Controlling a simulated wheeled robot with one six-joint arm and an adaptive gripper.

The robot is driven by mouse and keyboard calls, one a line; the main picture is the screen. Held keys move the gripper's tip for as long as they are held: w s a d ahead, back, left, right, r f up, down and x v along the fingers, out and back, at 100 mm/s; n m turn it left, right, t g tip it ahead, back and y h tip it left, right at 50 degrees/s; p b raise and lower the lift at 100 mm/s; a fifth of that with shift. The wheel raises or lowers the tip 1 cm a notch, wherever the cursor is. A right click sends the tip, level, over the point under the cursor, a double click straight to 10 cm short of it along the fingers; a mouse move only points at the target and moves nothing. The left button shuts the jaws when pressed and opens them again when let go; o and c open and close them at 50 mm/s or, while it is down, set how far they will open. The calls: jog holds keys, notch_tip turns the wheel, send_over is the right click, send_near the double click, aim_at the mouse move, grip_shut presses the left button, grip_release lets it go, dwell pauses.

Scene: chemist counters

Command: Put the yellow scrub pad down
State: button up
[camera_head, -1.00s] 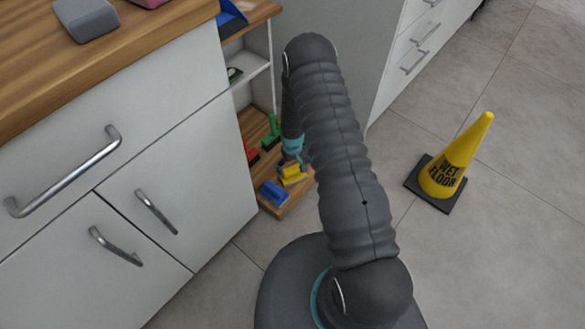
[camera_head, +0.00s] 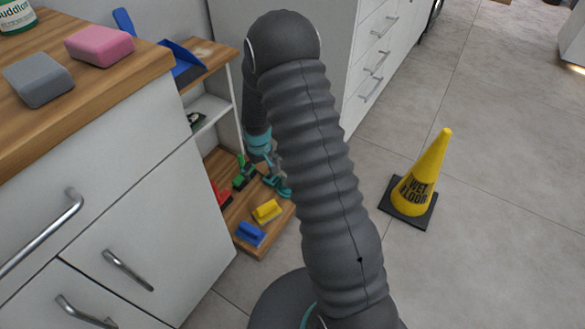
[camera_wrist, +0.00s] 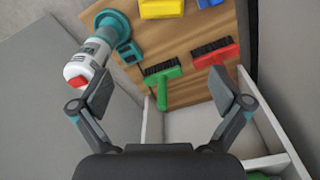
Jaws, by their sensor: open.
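The yellow scrub pad (camera_head: 267,211) lies on the low wooden shelf board (camera_head: 252,243), next to a blue pad (camera_head: 251,234) and apart from it. In the wrist view the yellow pad (camera_wrist: 161,8) is at the top edge, partly cut off. My gripper (camera_wrist: 161,91) is open, with nothing between its fingers. It is above the shelf, and the pad lies beyond its fingertips, not touching them. In the head view my arm hides part of the shelf and most of the gripper.
A green brush (camera_wrist: 162,78) and a red brush (camera_wrist: 214,66) lie on the board. A white-and-teal device with a red button (camera_wrist: 86,62) stands beside my left finger. Grey and pink blocks sit on the counter. A yellow wet-floor cone (camera_head: 421,180) stands on open floor.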

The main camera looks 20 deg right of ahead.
jog(key=s+r+m+t, duration=0.1)
jog(key=s+r, duration=0.4)
jog(key=r, duration=0.8)
jog(key=s+r+t, duration=0.1)
jog(key=s+r, duration=0.4)
jog(key=r, duration=0.8)
jog(key=s+r+t, duration=0.1)
jog(key=s+r, duration=0.2)
jog(key=s, duration=0.4)
jog(key=s+r+m+t, duration=0.1)
jog(key=s+r, duration=0.2)
jog(key=s, duration=0.4)
jog(key=s+r, duration=0.4)
jog(key=s, duration=0.3)
jog(key=shift+t, duration=0.4)
